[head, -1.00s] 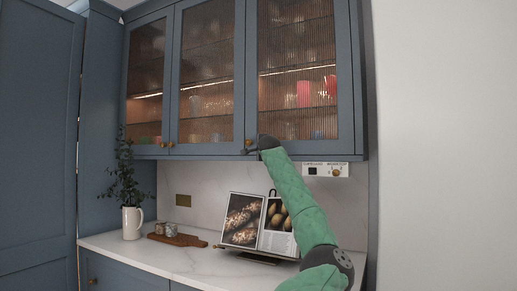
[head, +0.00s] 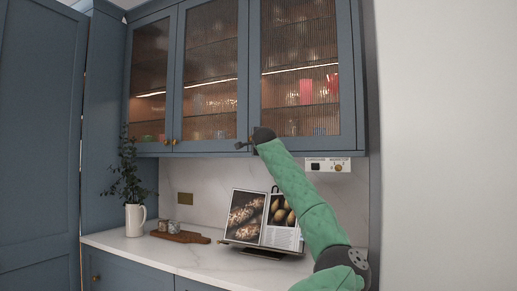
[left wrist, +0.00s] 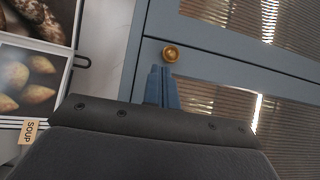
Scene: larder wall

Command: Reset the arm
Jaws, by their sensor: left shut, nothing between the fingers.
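My left arm is the green one in the head view, rising from the lower right to the wall cabinet. Its gripper (head: 241,145) is at the bottom edge of the cabinet, by the right glass door's lower left corner. In the left wrist view its blue fingers (left wrist: 162,88) are together and empty. A round brass knob (left wrist: 170,53) lies just beyond the fingertips; I cannot tell whether they touch. The right glass door (head: 300,145) looks closed. My right gripper is not in view.
An open cookbook (head: 262,220) stands on the white counter (head: 130,245) below the arm; it also shows in the left wrist view (left wrist: 30,80). A white jug (head: 135,220) with a plant and a wooden board (head: 180,237) are further left. A control panel (head: 328,165) hangs under the cabinet.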

